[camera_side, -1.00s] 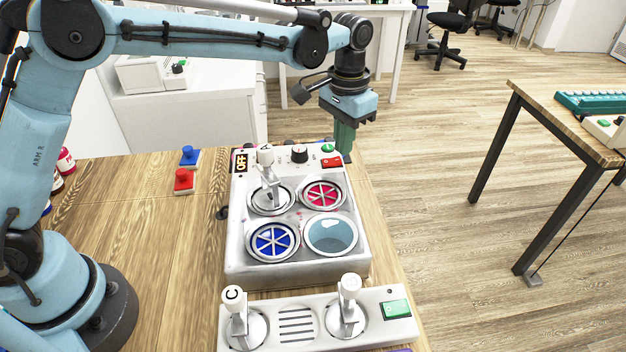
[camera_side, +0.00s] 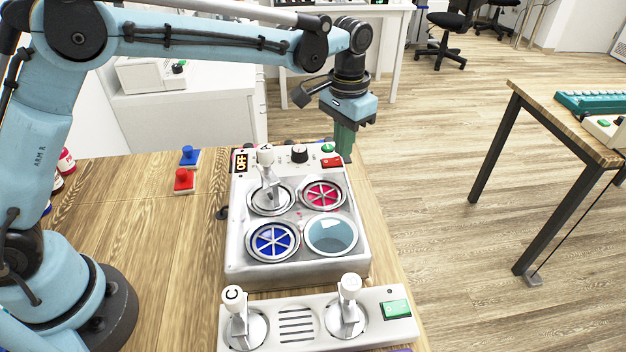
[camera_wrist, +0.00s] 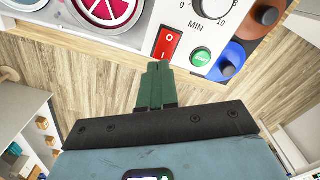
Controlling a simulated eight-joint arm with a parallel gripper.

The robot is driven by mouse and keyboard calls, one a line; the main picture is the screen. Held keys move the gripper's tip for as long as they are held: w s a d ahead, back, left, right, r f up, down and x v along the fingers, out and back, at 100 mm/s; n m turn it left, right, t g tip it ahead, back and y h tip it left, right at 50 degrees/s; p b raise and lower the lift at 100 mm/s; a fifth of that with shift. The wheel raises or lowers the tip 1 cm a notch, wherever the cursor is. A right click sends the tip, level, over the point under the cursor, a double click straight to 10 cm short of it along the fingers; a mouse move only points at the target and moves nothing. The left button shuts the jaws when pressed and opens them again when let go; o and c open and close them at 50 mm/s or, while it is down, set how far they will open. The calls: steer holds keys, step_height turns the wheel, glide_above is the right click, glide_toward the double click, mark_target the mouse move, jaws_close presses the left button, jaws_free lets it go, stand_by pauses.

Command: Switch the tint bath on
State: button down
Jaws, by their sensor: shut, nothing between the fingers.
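The tint bath (camera_side: 300,273) is a pale metal box on the wooden table, with several round wells, one holding light blue liquid. Its display (camera_side: 241,162) reads OFF. A red rocker switch (camera_side: 331,162) sits at its back right corner; the wrist view shows this switch (camera_wrist: 169,42) with its O and I marks. My gripper (camera_side: 345,156) is shut and empty, pointing down by that corner. In the wrist view its fingertips (camera_wrist: 160,66) are just beside the switch; I cannot tell whether they touch. A green START button (camera_wrist: 201,58) is to the right of the switch.
A black dial (camera_side: 299,153) and an upright white-handled lever (camera_side: 266,170) stand on the bath. A second panel (camera_side: 296,325) with two levers and a green switch lies in front. Blue (camera_side: 188,156) and red (camera_side: 183,180) knobbed blocks stand on the left; the table between is clear.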

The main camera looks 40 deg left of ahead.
mark_target(342, 163)
steer(key=shift+f, duration=0.65)
stand_by(0.3)
steer(key=shift+r, duration=0.1)
step_height(342, 163, up, 7)
stand_by(0.8)
steer(key=s+a+r+n+t, duration=0.2)
steer(key=s+a+r+t, duration=0.15)
steer(key=s+a, duration=0.5)
steer(key=s+a+f+n+t, duration=0.1)
steer(key=s+a+f+t, duration=0.2)
steer(key=s, duration=0.7)
steer(key=shift+s+a+f+t, duration=0.4)
steer(key=shift+a+f, duration=0.5)
steer(key=shift+a, duration=0.3)
